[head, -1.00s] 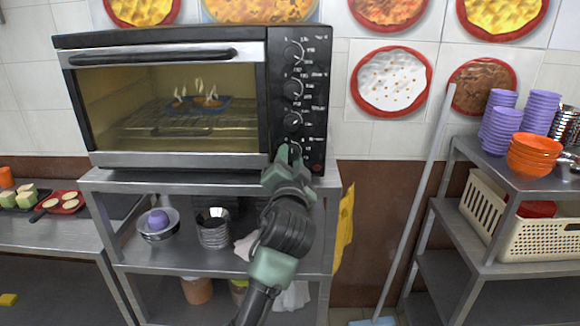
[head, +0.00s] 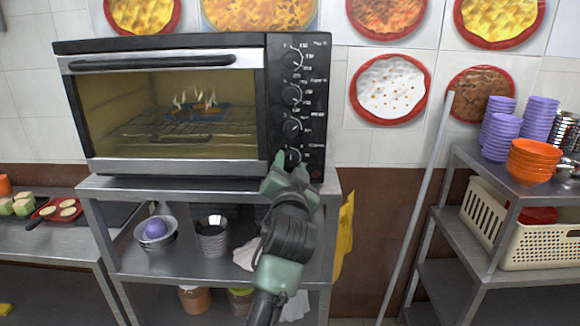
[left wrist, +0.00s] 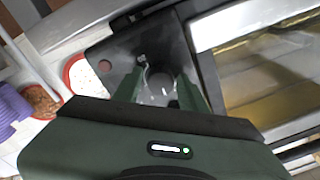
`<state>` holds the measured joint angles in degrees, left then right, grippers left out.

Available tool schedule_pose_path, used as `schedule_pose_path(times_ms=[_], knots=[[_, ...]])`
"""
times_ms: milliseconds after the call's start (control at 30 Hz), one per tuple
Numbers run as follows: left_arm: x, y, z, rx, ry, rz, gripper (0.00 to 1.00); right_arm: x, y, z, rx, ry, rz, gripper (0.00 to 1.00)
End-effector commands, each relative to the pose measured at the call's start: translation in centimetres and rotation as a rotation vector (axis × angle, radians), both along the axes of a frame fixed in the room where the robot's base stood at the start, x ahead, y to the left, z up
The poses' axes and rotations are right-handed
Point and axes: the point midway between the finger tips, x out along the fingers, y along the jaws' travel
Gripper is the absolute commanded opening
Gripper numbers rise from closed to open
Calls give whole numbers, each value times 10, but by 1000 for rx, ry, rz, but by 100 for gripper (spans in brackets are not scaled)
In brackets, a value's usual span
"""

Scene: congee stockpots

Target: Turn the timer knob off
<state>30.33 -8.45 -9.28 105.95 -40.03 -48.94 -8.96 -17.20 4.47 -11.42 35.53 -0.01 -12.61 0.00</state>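The oven (head: 160,160) stands on a steel shelf unit, with a column of knobs on its right panel. The upper knobs (head: 291,96) are clear to see; the panel print is too small to read. My left gripper (head: 291,164) is at the lowest knob (head: 292,155), its fingers apart on either side of it. In the left wrist view the knob (left wrist: 160,88) shows blurred between the two spread fingers (left wrist: 160,78); I cannot tell whether they touch it. The oven window glows yellow, with a steaming dark tray (head: 200,112) inside. My right gripper is out of view.
The steel shelf unit (head: 190,186) below holds metal bowls and tins. A yellow cloth (head: 344,235) hangs at its right side. A pole (head: 418,200) leans at the right, beside a rack with purple bowls (head: 540,115) and orange bowls (head: 533,158).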

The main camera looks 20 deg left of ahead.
Motion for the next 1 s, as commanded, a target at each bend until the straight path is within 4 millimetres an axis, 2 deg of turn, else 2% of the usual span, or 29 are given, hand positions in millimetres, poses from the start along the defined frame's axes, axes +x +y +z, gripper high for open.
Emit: schedule_pose_path(times_ms=[333, 467, 567, 1000], knots=[[0, 0, 1, 2, -1, 1, 53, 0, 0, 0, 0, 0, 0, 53], [0, 1, 12, 2, -5, 1, 53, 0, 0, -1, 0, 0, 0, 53], [0, 0, 28, 1, -8, 1, 53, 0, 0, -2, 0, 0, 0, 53], [0, 0, 136, 1, -6, 0, 53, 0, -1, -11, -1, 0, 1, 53]])
